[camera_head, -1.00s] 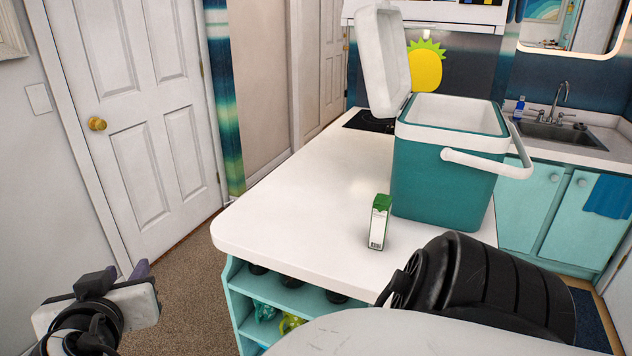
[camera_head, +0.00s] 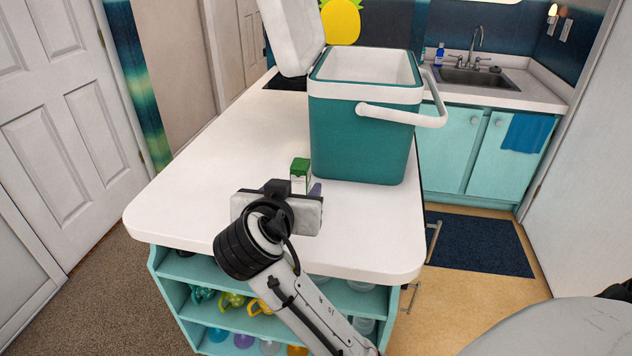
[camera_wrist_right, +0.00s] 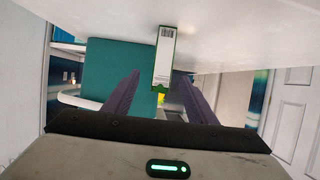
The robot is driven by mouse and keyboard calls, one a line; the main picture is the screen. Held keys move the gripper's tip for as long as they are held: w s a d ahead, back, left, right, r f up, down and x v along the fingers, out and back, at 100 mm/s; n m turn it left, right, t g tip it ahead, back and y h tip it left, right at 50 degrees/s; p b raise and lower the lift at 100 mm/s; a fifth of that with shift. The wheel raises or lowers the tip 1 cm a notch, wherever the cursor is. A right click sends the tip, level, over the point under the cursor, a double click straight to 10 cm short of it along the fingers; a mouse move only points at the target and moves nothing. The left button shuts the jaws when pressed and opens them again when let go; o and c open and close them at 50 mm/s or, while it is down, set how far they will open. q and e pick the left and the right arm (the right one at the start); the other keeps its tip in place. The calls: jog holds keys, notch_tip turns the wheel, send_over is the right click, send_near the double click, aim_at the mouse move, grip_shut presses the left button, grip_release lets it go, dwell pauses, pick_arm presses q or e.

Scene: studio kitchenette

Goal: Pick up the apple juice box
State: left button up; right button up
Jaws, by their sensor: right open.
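The apple juice box (camera_head: 300,174) is a small white carton with a green top. It stands upright on the white countertop (camera_head: 220,130), just in front of the teal cooler. My right gripper (camera_head: 290,188) is open at the near side of the box, its body hiding the lower part of the box in the head view. In the right wrist view, which is upside down, the box (camera_wrist_right: 164,62) shows between the two purple fingers of the gripper (camera_wrist_right: 160,78). I cannot tell whether either finger touches it. My left gripper is not in view.
The teal cooler (camera_head: 358,135) stands open close behind the box, its white handle (camera_head: 400,116) reaching out to the right. Open shelves with cups (camera_head: 231,300) lie under the counter's near edge. The counter's left side is clear.

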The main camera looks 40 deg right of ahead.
aim_at(298, 183)
jog(key=p+x, duration=0.1)
jog(key=x, duration=0.6)
jog(key=shift+w+f, duration=0.1)
jog(key=shift+w, duration=0.2)
jog(key=c, duration=1.3)
